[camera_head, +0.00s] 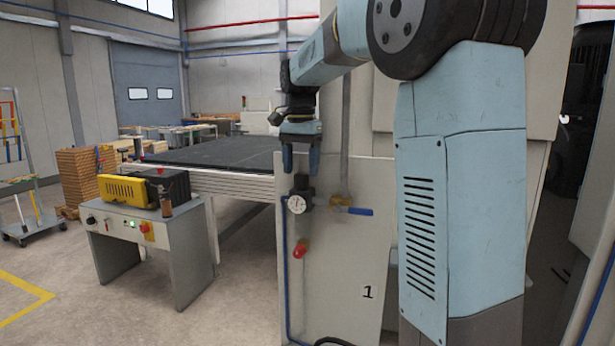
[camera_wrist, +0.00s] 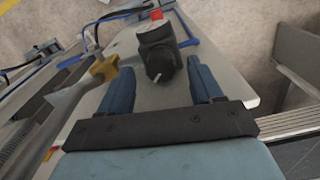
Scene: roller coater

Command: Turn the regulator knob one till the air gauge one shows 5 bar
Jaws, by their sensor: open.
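The regulator knob (camera_wrist: 159,65) is black with a white mark line, seen from above between my fingers in the wrist view. In the head view the regulator knob (camera_head: 301,182) sits on top of the regulator, just below my gripper. The round white air gauge (camera_head: 296,204) is on the regulator's front; its needle is too small to read. My gripper (camera_head: 301,170) points down with its fingers open above the knob. In the wrist view my gripper (camera_wrist: 165,88) has one finger on each side of the knob, apart from it.
A blue-handled valve (camera_head: 358,211) is right of the regulator, with a brass body (camera_wrist: 103,68). A red fitting (camera_head: 299,249) hangs below. The panel (camera_head: 340,270) is marked 1. A control cabinet (camera_head: 165,240) and conveyor table (camera_head: 215,157) stand to the left.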

